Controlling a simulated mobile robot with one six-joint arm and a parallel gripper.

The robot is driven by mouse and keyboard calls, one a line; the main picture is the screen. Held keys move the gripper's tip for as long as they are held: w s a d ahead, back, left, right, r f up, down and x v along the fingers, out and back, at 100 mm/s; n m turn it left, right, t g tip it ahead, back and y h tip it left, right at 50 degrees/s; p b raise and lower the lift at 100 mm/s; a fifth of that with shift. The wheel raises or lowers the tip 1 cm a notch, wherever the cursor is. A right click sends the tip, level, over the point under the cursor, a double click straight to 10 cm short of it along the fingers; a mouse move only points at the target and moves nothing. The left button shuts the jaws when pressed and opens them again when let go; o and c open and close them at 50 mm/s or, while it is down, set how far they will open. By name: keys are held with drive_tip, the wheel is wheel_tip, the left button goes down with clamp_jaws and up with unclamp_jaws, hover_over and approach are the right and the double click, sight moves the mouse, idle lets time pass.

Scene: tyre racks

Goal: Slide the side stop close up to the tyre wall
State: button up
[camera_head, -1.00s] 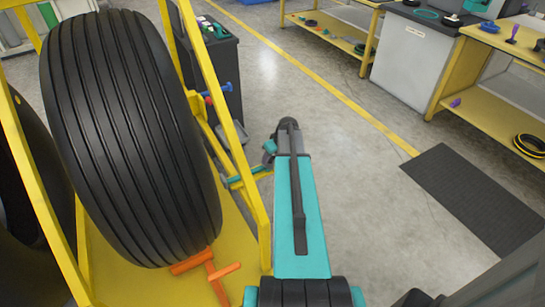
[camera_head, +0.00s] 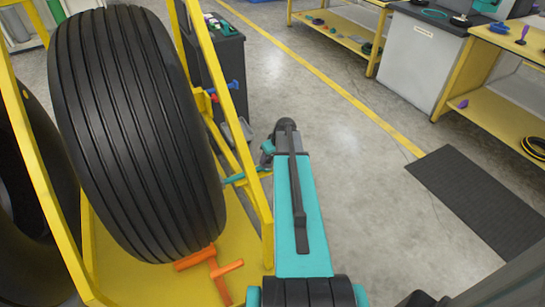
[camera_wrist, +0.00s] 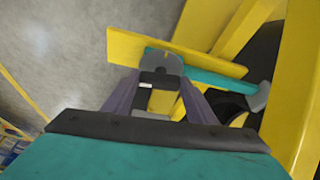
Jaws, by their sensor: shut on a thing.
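The side stop is a teal bar (camera_head: 236,178) with a grey pad (camera_wrist: 257,97) at its end, mounted across the yellow rack beside the tyre. The big black ribbed tyre (camera_head: 135,130) stands upright in the rack at the left of the head view. In the wrist view, the pad is by a dark shape that seems to be the tyre; I cannot tell whether they touch. My gripper (camera_wrist: 160,77) is shut on the side stop's grey grip part, near a yellow strip. In the head view my arm hides most of this hold.
An orange T-shaped piece (camera_head: 212,262) lies at the tyre's foot. A yellow rack post (camera_head: 228,110) stands between tyre and arm. Behind it is a dark cart (camera_head: 228,60). Floor to the right is clear up to a dark mat (camera_head: 478,195) and yellow benches (camera_head: 470,115).

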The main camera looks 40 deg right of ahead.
drive_tip(key=shift+w+a, duration=0.2)
drive_tip(key=shift+a, duration=0.5)
drive_tip(key=o, duration=1.1)
drive_tip(key=shift+r, duration=0.15)
drive_tip(key=p+v, duration=0.3)
drive_tip(key=v, duration=0.4)
drive_tip(key=shift+r, duration=0.35)
drive_tip(key=shift+s, duration=0.15)
